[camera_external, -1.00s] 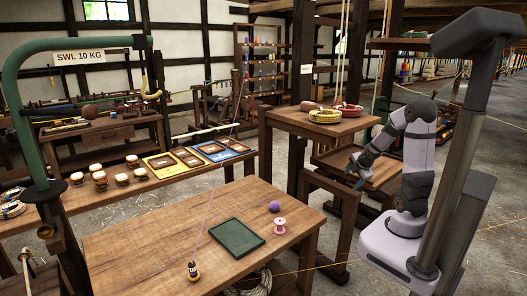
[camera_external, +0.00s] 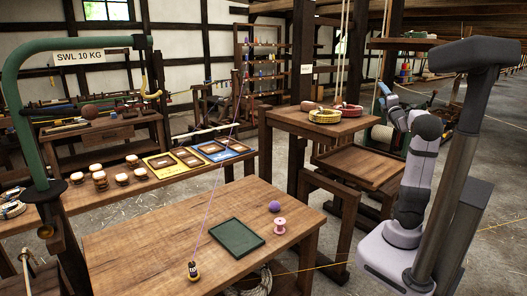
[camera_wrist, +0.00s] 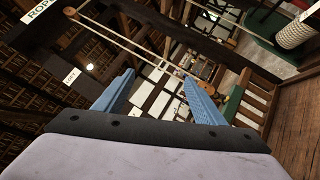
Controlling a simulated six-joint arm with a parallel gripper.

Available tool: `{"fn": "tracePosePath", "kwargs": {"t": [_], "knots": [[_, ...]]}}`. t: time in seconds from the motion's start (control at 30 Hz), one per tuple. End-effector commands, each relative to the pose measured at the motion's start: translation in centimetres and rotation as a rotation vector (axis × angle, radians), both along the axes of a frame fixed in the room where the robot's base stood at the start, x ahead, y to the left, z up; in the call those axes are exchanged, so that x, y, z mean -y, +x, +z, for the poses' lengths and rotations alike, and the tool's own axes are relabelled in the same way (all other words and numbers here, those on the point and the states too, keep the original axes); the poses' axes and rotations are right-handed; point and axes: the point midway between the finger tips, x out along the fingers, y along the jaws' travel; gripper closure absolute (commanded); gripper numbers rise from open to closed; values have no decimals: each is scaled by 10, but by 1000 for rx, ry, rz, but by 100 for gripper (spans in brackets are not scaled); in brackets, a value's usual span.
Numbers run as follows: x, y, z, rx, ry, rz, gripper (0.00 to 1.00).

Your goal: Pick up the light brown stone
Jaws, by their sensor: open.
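I cannot make out a stone for certain. A small light brown lump (camera_external: 309,106) lies on the tall wooden stand, beside a yellow coil and a red coil; it is too small to tell whether it is the stone. My gripper (camera_wrist: 158,78) is open, with two blue fingers apart and nothing between them. The wrist view looks up and across at rafters and the far wall, and no stone shows there.
The tall stand (camera_external: 290,119) holds the yellow coil (camera_external: 325,116) and red coil (camera_external: 348,110). A lower wooden tray (camera_external: 359,165) stands right of it. The front table (camera_external: 150,245) carries a green tray (camera_external: 236,237), a purple ball (camera_external: 274,206) and a pink spool (camera_external: 279,226). Hanging ropes drop beside the stand.

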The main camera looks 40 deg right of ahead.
Motion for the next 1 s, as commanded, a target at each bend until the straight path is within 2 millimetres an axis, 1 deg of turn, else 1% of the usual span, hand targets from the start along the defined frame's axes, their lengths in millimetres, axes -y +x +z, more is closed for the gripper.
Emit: {"fn": "tracePosePath", "kwargs": {"t": [0.03, 0.17, 0.2, 0.27, 0.3, 0.37, 0.4, 0.47, 0.5, 0.6, 0.7, 0.8, 0.9, 1.0], "knots": [[-11, 19, 24, -65, -37, 34, 36], [-40, 65, 36, -250, -152, 122, 36], [-50, 80, 37, -310, -193, 152, 36], [-66, 102, 37, -400, -264, 203, 36], [-77, 116, 36, -462, -315, 239, 36], [-95, 137, 32, -554, -401, 297, 36], [-108, 151, 27, -614, -463, 339, 36], [-128, 169, 19, -701, -562, 403, 36], [-141, 180, 12, -754, -627, 445, 36], [-170, 200, -6, -865, -788, 543, 36], [-192, 212, -22, -941, -922, 620, 36], [-206, 219, -34, -987, -1016, 671, 36], [-214, 221, -42, -1011, -1068, 699, 36], [-216, 222, -45, -1019, -1088, 709, 36]]}}
